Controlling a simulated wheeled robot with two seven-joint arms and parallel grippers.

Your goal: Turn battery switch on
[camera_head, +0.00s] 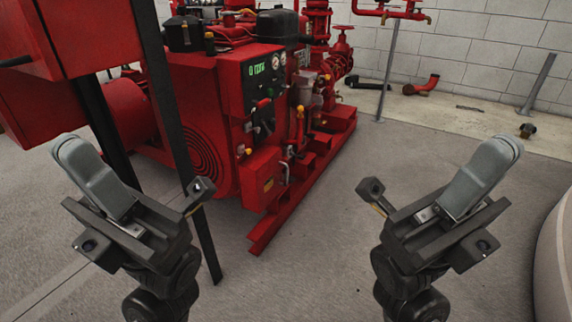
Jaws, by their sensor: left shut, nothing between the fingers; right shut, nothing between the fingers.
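The red pumpset (200,100) stands ahead, left of centre. A dark control panel (262,80) on it has a green lit display and a round gauge. A small red handle (262,103) shows low on the panel. Small red and yellow parts (242,150) sit below and left of it. I cannot tell which of these is the battery switch, or its position. My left gripper (78,152) is shut and empty at the left, in front of the pumpset and apart from it. My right gripper (500,155) is shut and empty at the right, over bare floor.
A red cabinet (75,40) on dark legs (172,130) stands close at the left, partly in front of the pumpset. A red base rail (305,190) runs along the floor. Red pipes and a grey post (388,70) stand behind. The floor at centre right is clear.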

